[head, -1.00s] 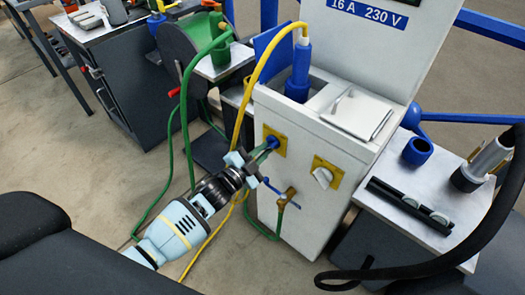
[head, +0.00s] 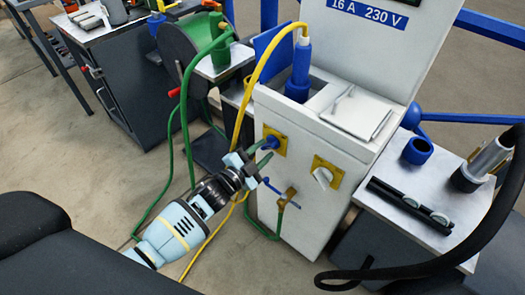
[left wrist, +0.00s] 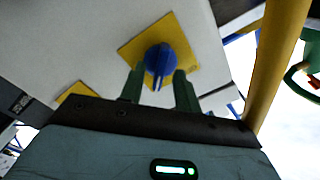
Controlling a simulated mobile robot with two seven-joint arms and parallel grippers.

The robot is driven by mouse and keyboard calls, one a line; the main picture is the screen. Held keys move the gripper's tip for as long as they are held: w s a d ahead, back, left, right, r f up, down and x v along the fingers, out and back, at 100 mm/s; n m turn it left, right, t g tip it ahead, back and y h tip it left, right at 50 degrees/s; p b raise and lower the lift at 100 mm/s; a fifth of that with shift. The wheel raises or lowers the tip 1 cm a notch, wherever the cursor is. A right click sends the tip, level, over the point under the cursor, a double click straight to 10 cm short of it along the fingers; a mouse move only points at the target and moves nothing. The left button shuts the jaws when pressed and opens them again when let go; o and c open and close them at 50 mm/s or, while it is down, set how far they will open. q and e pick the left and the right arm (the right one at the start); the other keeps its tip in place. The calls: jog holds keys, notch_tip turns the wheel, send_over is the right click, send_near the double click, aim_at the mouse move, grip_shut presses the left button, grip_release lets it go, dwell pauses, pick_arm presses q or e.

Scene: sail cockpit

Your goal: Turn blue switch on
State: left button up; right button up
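The blue switch (head: 271,142) is a round knob on a yellow plate on the front of the white power pedestal. It also shows in the left wrist view (left wrist: 161,59), with a narrow grip pointing toward the gripper. My left gripper (head: 263,153) is right in front of the knob. In the left wrist view its two green fingers (left wrist: 158,92) stand apart, one on each side of the knob's narrow grip, with gaps visible. Whether a fingertip touches the knob cannot be told. My right gripper is not in view.
A second yellow plate with a white knob (head: 323,176) is to the right. A brass tap with a blue handle (head: 284,197) sits below. A yellow cable (head: 248,95) and a green hose (head: 184,120) hang close to my left arm. A metal side table (head: 440,190) stands right.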

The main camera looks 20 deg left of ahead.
pick_arm(q)
jog(key=v, duration=0.7)
jog(key=shift+s+p, duration=0.2)
jog(key=shift+p, duration=0.1)
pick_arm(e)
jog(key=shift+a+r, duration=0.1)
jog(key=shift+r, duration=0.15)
pick_arm(q)
jog(key=shift+a, duration=0.1)
